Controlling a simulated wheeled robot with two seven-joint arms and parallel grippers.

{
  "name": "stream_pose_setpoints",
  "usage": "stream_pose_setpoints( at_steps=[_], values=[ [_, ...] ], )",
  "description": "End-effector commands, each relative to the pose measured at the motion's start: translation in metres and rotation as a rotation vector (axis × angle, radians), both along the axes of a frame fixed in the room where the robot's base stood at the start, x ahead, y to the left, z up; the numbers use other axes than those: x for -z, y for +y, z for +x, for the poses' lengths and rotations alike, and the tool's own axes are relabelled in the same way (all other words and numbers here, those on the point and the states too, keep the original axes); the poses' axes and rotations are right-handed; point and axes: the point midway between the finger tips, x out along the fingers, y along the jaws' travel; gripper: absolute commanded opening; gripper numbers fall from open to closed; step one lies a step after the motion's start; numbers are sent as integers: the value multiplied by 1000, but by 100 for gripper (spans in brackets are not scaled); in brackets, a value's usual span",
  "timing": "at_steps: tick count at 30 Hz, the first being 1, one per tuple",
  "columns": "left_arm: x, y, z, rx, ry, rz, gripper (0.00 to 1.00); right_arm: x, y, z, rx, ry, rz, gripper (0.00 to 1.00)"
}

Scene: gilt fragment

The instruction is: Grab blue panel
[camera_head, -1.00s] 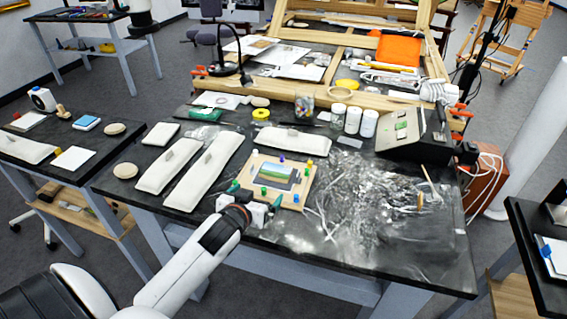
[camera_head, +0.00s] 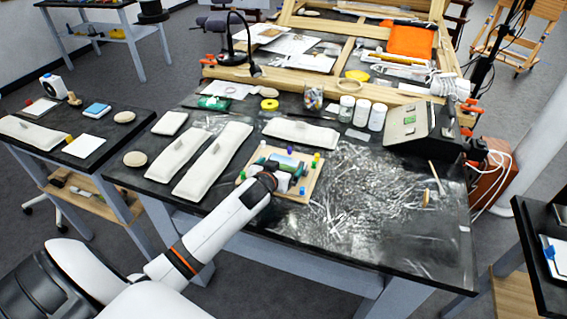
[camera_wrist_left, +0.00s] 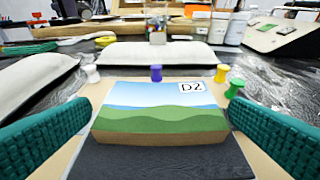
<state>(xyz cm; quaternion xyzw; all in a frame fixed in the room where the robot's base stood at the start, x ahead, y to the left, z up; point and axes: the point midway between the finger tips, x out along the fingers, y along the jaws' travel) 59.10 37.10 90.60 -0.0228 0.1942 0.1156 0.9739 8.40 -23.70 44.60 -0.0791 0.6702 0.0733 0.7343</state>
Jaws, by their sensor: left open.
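A small block panel (camera_wrist_left: 160,105) with a pale blue sky, green hills and a "D2" label lies on a wooden board (camera_head: 311,181) at the front middle of the table. In the head view the panel (camera_head: 285,160) is partly hidden by my gripper. My left gripper (camera_head: 286,180) is over the board's near side. In the left wrist view its two teal ribbed fingers (camera_wrist_left: 160,125) are open, one on each side of the panel, with a gap at both sides. A dark flat area (camera_wrist_left: 160,162) lies on the near side of the panel. My right gripper is not in view.
Coloured pegs stand around the board, including a purple one (camera_wrist_left: 155,73) and a green one (camera_wrist_left: 235,88). Long white cushions (camera_head: 212,160) lie to the left. Jars (camera_head: 361,113) and a slanted box (camera_head: 410,125) stand behind. Scattered shavings (camera_head: 375,205) cover the right.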

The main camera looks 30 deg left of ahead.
Motion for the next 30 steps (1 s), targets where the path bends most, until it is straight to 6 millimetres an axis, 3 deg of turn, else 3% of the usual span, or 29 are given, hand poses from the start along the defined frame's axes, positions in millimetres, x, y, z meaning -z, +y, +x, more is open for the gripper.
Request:
stream_pose_setpoints(
  at_steps=[9, 18, 25, 30],
  values=[
    [3, 1, 6, 1, 0, 0, 100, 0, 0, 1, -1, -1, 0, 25],
    [3, 1, 6, 1, -1, 0, 57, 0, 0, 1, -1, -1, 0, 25],
    [0, 1, 6, 1, -1, 0, 57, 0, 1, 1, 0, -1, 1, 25],
    [-23, 1, 6, 1, -7, 2, 57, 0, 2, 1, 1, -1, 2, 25]
  ],
)
